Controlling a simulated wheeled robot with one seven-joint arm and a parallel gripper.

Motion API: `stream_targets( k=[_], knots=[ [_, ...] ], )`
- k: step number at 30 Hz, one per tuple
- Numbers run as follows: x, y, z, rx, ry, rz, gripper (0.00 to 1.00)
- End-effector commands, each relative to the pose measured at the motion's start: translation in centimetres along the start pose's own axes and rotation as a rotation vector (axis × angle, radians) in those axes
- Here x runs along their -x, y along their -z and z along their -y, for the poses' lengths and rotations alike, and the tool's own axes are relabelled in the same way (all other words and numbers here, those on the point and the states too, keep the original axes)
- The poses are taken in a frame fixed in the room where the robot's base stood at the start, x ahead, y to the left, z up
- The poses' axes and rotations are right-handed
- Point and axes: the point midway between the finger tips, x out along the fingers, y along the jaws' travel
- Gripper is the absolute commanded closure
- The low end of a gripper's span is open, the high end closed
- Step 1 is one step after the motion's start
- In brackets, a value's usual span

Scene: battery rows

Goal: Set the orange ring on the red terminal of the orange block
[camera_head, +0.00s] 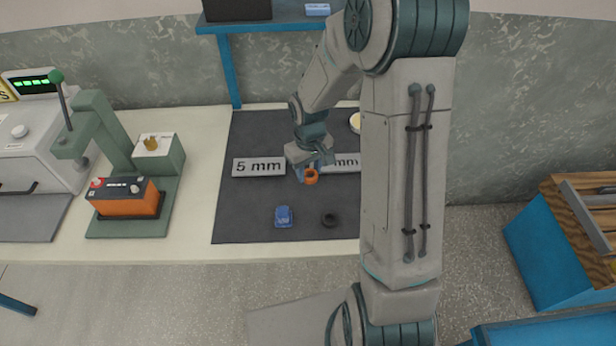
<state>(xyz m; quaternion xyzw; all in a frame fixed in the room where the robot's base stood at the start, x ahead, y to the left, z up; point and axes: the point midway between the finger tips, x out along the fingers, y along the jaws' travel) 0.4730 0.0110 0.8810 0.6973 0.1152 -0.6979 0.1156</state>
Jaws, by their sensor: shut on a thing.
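The orange ring (311,180) is at the tip of my gripper (309,171), which is shut on it over the dark mat (240,215). The gripper points down, and my arm hides part of the mat's right side. The orange block (128,203) is a battery with a black top, standing on the green press base at the left. Its red terminal (96,183) is at the top left corner; a pale terminal (134,188) is to its right. The ring is well to the right of the block and apart from it.
A green press (104,120) with a lever rises behind the block. A blue piece (284,216) and a black ring (330,219) lie on the mat. A "5 mm" plate (259,167) lies left of my gripper; another plate (346,163) is partly hidden. A blue shelf post (230,70) stands behind.

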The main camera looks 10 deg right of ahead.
Motion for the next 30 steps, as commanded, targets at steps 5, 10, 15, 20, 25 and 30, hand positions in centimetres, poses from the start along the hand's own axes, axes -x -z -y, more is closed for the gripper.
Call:
stream_targets(
  k=[5,10,15,20,25,30],
  knots=[
    [-0.9,0.4,0.1,-0.001,0.000,0.002,0.84],
    [-3.2,0.4,0.1,0.001,0.001,0.002,0.84],
    [-4.3,0.5,0.1,-0.001,0.000,-0.001,0.84],
    [-4.3,0.5,0.1,-0.001,-0.001,-0.001,0.84],
    [-4.7,0.4,0.1,-0.001,0.000,-0.001,0.84],
    [-4.6,0.4,0.1,-0.001,0.000,-0.001,0.41]
  ],
)
